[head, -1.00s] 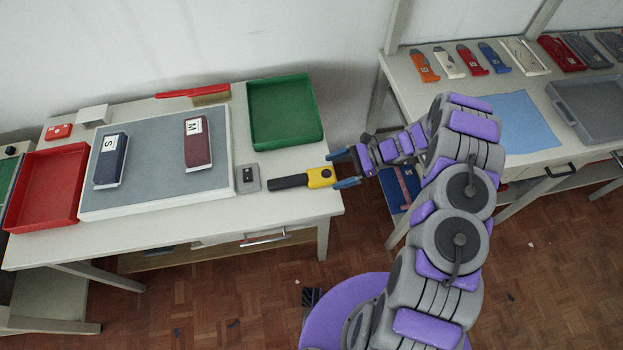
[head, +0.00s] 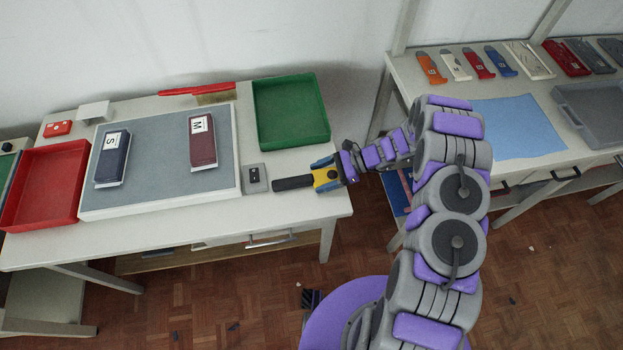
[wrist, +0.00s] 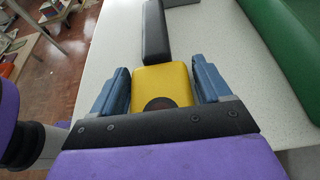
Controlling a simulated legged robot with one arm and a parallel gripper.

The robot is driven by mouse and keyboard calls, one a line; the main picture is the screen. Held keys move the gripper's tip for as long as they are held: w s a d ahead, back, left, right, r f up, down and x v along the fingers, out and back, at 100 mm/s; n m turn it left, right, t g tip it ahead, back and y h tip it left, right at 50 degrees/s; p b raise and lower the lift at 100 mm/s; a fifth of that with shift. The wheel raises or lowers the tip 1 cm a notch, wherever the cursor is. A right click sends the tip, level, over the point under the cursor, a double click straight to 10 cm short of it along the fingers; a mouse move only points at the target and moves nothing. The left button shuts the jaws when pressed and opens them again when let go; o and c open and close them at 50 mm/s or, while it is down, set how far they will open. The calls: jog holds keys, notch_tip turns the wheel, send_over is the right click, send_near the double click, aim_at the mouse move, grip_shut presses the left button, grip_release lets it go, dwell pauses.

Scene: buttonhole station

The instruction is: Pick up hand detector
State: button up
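The hand detector (head: 294,183) lies on the left table near its right edge, with a yellow head and a black handle pointing left. In the wrist view the yellow head (wrist: 162,84) sits between the two blue fingers and the black handle stretches away. My gripper (head: 324,174) is around the yellow head, one finger on each side. In the wrist view my gripper (wrist: 161,88) shows small gaps between the fingers and the head, so it is open. The detector still rests on the table.
A small grey box (head: 254,178) stands just left of the handle. A green tray (head: 291,142) lies behind. A grey mat (head: 160,140) carries a dark blue pack (head: 112,160) and a maroon pack (head: 202,150). A red tray (head: 45,218) is at far left.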

jog(key=shift+c, duration=1.4)
jog(key=shift+d+r, duration=0.15)
jog(key=shift+d, duration=0.8)
jog(key=c, duration=0.5)
jog(key=shift+a, duration=0.65)
jog(key=shift+a+r, duration=0.2)
jog(key=shift+r, duration=0.45)
jog(key=shift+s+d+r+p, duration=0.2)
jog(key=shift+r+p, duration=0.1)
jog(key=shift+r, duration=0.35)
jog(key=shift+s+d+r+p, duration=0.1)
jog(key=shift+d+r+p, duration=0.15)
jog(key=shift+r, duration=0.35)
jog(key=s, duration=0.5)
jog(key=s+p, duration=0.1)
jog(key=s, duration=0.4)
jog(key=s+r, duration=0.1)
jog(key=s, duration=0.4)
jog(key=shift+s+p, duration=0.2)
jog(key=shift+p, duration=0.15)
